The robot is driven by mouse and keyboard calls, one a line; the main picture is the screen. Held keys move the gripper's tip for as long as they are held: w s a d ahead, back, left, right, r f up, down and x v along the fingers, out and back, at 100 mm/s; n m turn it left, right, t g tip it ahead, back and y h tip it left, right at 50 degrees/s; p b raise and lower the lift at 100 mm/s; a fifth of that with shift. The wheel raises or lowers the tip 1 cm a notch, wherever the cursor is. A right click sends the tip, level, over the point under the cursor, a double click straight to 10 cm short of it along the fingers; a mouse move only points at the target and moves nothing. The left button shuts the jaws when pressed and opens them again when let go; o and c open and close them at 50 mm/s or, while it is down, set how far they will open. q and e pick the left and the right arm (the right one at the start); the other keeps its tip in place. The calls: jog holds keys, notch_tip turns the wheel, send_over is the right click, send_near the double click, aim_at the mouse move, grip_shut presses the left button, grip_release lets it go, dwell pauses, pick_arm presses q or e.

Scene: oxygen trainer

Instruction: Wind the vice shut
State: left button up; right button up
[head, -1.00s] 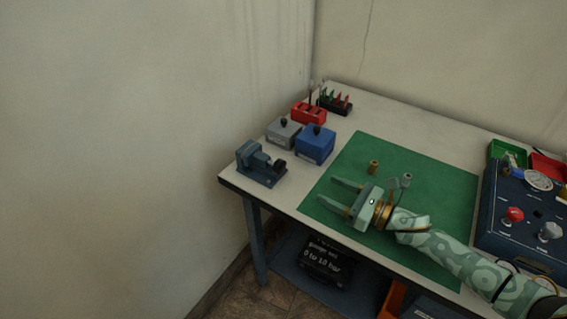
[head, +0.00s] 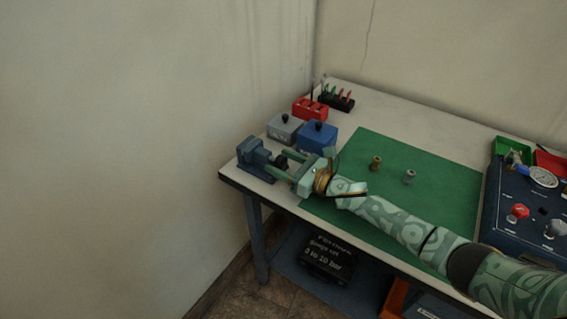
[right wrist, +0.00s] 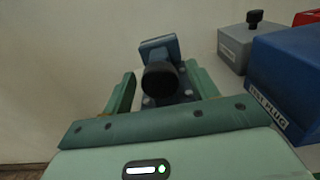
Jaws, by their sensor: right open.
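The blue-grey vice (head: 254,153) stands at the left corner of the bench. Its black handle knob (head: 281,163) faces right, toward my right gripper. My right gripper (head: 277,163) is open, with its fingers reaching left on either side of the knob. In the right wrist view the vice (right wrist: 160,47) lies straight ahead, and its round knob (right wrist: 161,77) shows between the two open fingers (right wrist: 165,90), apart from both. Whether the jaws of the vice have a gap is hard to tell. My left gripper is not in view.
A grey box (head: 285,130) and a blue box (head: 318,140), marked "TEST PLUG" in the wrist view, stand just behind my gripper. A green mat (head: 440,190) holds a brass fitting (head: 376,163) and a grey fitting (head: 409,177). A blue panel (head: 510,235) stands at right.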

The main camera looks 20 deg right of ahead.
jog(key=c, duration=1)
jog(key=shift+m, duration=1.1)
jog(key=m, duration=0.3)
jog(key=shift+m, duration=0.3)
jog(key=o, duration=1)
jog(key=shift+d, duration=0.1)
jog(key=p+v, duration=0.1)
jog(key=v, duration=1.5)
jog(key=shift+s+d+f, duration=0.1)
jog(key=shift+s+d, duration=0.05)
